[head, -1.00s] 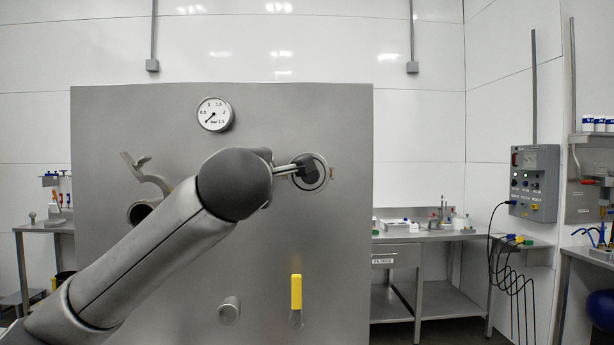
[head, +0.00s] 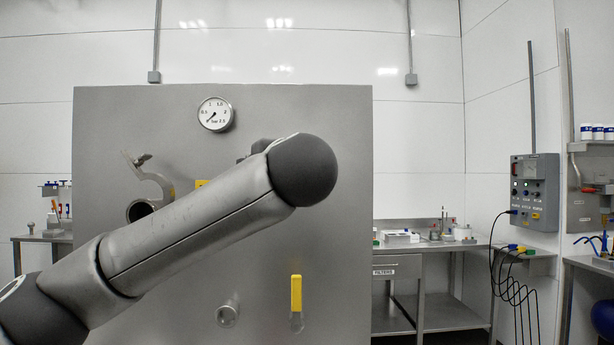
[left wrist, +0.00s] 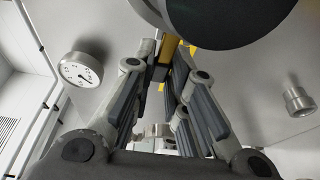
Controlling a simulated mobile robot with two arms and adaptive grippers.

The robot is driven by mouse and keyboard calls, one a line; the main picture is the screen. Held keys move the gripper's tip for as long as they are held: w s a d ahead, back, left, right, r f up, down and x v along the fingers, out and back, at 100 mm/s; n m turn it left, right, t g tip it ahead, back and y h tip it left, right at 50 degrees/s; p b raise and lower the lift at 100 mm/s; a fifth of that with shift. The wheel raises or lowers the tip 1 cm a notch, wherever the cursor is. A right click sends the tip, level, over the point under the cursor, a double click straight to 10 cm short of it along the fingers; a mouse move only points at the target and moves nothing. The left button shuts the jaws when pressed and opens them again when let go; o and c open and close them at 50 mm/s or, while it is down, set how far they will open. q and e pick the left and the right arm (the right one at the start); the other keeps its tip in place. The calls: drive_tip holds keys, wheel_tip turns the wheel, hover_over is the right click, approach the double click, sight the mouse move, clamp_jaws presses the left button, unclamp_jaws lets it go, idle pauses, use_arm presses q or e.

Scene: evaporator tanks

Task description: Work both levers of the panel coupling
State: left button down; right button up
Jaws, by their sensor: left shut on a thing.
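In the left wrist view my left gripper (left wrist: 165,66) is shut on a yellow lever (left wrist: 170,47) beside a large round grey fitting with a dark face (left wrist: 225,18), apparently the coupling. More yellow shows just behind the fingers. In the head view my left arm crosses in front of the grey panel (head: 335,240) and hides the gripper and most of the fitting area. Only a small yellow piece (head: 201,183) shows above the arm. I cannot tell the levers' full positions. My right gripper is not in view.
A round gauge (head: 215,114) is high on the panel. An open port (head: 139,210) with a raised hinged arm is at left. A pipe stub (head: 228,315) and a yellow-handled valve (head: 296,292) are low. A bench (head: 440,238) stands to the right.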

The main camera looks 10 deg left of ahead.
use_arm(q)
drive_tip(key=shift+s+f+n+g+y, duration=0.1)
drive_tip(key=shift+n+g+y, duration=0.2)
drive_tip(key=shift+n+y, duration=0.15)
